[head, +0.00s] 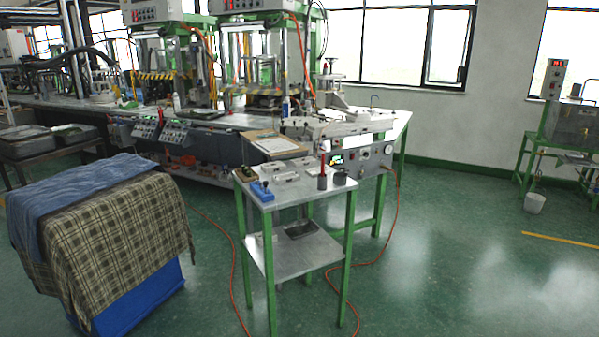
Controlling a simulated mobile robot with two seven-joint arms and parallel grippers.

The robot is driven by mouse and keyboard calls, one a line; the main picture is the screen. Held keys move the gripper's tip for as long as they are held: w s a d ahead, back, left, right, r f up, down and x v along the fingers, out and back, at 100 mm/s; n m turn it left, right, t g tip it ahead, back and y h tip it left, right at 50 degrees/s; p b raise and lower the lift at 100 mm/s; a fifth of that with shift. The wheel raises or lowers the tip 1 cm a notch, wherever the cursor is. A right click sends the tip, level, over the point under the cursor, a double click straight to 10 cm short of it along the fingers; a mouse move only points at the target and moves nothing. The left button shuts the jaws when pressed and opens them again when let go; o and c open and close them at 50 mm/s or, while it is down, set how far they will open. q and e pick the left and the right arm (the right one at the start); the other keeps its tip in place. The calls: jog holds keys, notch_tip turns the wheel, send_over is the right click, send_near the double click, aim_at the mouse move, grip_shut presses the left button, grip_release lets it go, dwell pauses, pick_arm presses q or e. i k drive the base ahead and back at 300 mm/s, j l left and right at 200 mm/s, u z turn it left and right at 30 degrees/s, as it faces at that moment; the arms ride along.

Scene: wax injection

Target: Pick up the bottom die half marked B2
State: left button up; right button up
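A small green-legged metal table (302,195) stands in the middle of the head view with several small items on its top. Two flat grey metal pieces, one behind (281,167) and one in front (287,177), lie near the middle of the top. They may be die halves, but they are too small for me to read any marking, so I cannot tell which is B2. A blue item (262,191) lies at the front left corner, and a dark item with a yellowish part (245,173) lies behind it. Neither of my grippers is in view.
A dark cup (340,178) and a red-topped item (322,172) stand at the table's right. A lower shelf (295,258) holds a dark tray. A cloth-covered stack (110,230) stands left. An orange hose (372,258) lies on the floor. Floor right is mostly clear.

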aim_at(318, 171)
jog(key=i+l+u, duration=0.2)
jog(key=i+l, duration=0.35)
jog(key=i+l+u, duration=0.25)
jog(key=i+l, duration=0.35)
jog(key=i+l+u, duration=0.2)
jog(key=i+l, duration=0.45)
jog(key=k+l, duration=0.1)
jog(key=k+u, duration=0.35)
jog(key=k+j+u, duration=0.1)
jog(key=u, duration=0.25)
jog(key=l+u, duration=0.2)
jog(key=u, duration=0.25)
jog(key=l+u, duration=0.25)
jog(key=u, duration=0.25)
jog(key=l, duration=1.05)
